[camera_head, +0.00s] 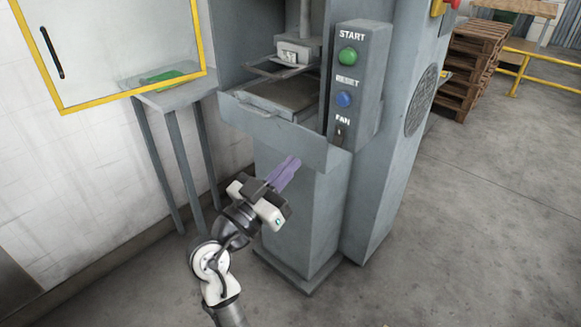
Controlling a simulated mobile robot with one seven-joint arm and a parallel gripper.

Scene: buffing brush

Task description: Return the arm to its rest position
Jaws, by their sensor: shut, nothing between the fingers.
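My arm reaches up from the bottom of the head view. My gripper (287,172) is shut, with its purple fingers together and nothing held between them. It is in front of the grey machine (302,210), below the drawer front and to the lower left of the button panel. I see no contact between the fingers and the machine, but the exact gap is hard to tell.
The control panel (357,85) has a green START button (347,56), a blue RESET button (344,99) and a FAN switch (339,132). A yellow-framed door (115,45) hangs open over a side table (178,96). Pallets (475,65) stand at the back right. The right floor is clear.

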